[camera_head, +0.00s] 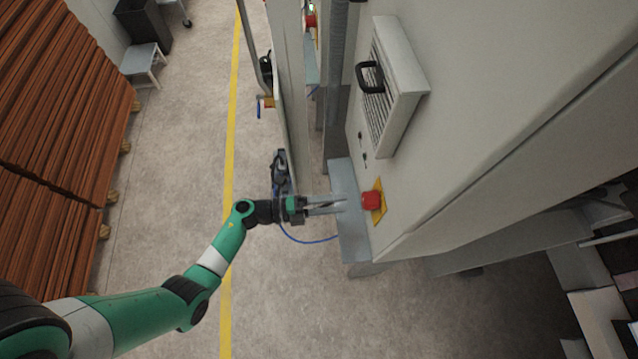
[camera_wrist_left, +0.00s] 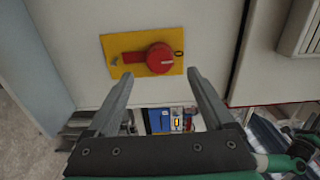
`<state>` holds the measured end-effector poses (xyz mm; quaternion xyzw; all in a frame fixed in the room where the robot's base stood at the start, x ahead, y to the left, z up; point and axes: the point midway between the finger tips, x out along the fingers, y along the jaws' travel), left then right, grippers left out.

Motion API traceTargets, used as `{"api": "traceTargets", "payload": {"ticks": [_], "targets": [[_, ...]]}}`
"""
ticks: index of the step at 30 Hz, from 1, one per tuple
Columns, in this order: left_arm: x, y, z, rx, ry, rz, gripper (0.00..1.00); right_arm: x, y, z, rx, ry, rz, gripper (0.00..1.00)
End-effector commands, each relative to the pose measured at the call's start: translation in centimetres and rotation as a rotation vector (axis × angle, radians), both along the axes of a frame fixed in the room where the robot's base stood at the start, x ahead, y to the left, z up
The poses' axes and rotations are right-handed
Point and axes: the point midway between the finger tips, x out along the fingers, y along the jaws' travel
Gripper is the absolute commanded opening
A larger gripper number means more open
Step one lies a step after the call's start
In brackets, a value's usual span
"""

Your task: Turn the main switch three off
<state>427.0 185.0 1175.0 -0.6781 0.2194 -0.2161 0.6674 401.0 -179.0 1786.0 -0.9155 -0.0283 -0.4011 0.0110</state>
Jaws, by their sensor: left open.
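The main switch is a red rotary knob (camera_head: 371,200) on a yellow plate (camera_head: 381,206), mounted on the side of the beige cabinet. In the left wrist view the red knob (camera_wrist_left: 160,57) shows with its handle pointing left on the yellow plate (camera_wrist_left: 125,43). My left gripper (camera_head: 340,204) is open, its fingers pointing at the switch. In the left wrist view the fingertips (camera_wrist_left: 159,75) lie on either side of and below the knob, with nothing between them. Whether they touch the plate cannot be told. My right gripper is not in view.
The cabinet (camera_head: 470,120) fills the right side, with a vented box and black handle (camera_head: 370,77) above the switch. A grey ledge (camera_head: 350,225) juts out below the switch. Stacked brown boards (camera_head: 60,90) stand at the left. The floor between, with a yellow line (camera_head: 230,130), is clear.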

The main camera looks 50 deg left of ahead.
Motion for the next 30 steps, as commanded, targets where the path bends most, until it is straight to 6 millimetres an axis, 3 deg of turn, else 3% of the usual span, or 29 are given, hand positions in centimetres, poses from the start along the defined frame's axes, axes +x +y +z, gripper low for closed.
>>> {"api": "traceTargets", "payload": {"ticks": [4,10,26,30], "targets": [[-2.4,1.9,-0.1,-0.001,0.001,0.005,0.86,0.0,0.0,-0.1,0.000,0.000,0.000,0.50],[-3.7,2.7,-0.1,0.001,0.001,0.000,0.86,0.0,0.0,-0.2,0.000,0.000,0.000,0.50],[-3.7,2.7,0.0,0.000,-0.001,0.000,0.86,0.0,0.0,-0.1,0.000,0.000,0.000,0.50],[-1.9,3.7,2.6,0.000,-0.056,0.042,0.86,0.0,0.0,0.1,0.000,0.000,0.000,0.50]]}}
